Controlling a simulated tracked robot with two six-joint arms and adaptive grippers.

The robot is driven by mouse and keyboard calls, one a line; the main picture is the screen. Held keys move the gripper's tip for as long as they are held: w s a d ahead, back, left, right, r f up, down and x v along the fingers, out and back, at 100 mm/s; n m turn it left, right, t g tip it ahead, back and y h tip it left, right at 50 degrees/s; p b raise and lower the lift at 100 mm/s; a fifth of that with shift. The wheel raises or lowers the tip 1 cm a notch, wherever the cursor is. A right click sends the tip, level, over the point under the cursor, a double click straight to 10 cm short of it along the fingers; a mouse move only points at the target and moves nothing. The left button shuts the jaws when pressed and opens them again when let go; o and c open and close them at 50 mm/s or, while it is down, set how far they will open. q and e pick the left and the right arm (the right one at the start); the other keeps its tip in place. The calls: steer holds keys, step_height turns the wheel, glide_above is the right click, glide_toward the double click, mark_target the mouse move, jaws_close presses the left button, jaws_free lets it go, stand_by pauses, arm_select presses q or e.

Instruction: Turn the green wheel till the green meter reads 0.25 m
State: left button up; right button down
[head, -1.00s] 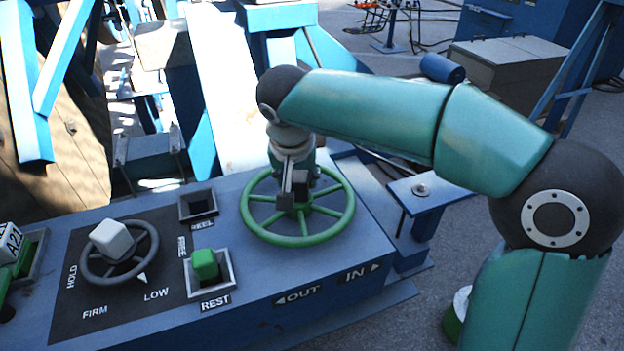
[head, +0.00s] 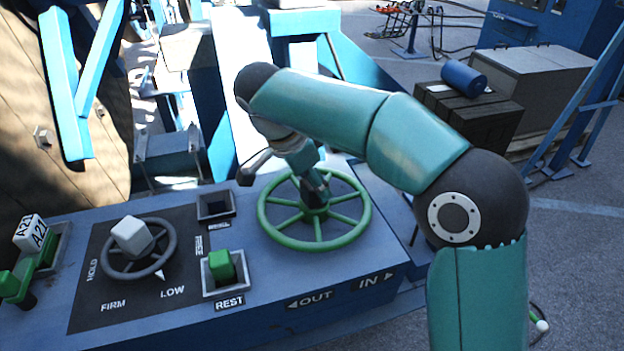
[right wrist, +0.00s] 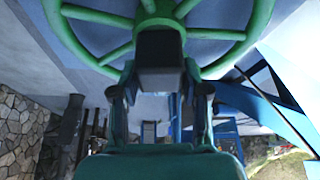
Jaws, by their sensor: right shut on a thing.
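The green wheel (head: 264,214) is a spoked ring on the right part of the blue control box. My right gripper (head: 314,190) comes down over its middle, tilted, and is shut at the hub. In the right wrist view the wheel (right wrist: 262,25) fills the top, and a dark square block at its hub (right wrist: 160,48) sits between the fingers of my gripper (right wrist: 160,88). The fingertips are partly hidden by the block. My left gripper is not in view. I cannot make out a green meter or a reading.
The blue box (head: 150,325) also carries a grey wheel (head: 172,245) with a white cube, a green block (head: 222,265) in the REST socket, and an empty REEL socket (head: 215,206). OUT and IN labels mark its front. Crates (head: 470,112) stand behind at right.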

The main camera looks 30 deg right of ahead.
mark_target(299, 203)
steer(key=shift+w+r+m+g+p, duration=0.1)
steer(key=shift+m+g+p, duration=0.3)
steer(key=shift+m, duration=0.8)
steer(key=c, duration=0.6)
jaws_free()
steer(key=shift+o, duration=0.2)
steer(key=v, duration=0.7)
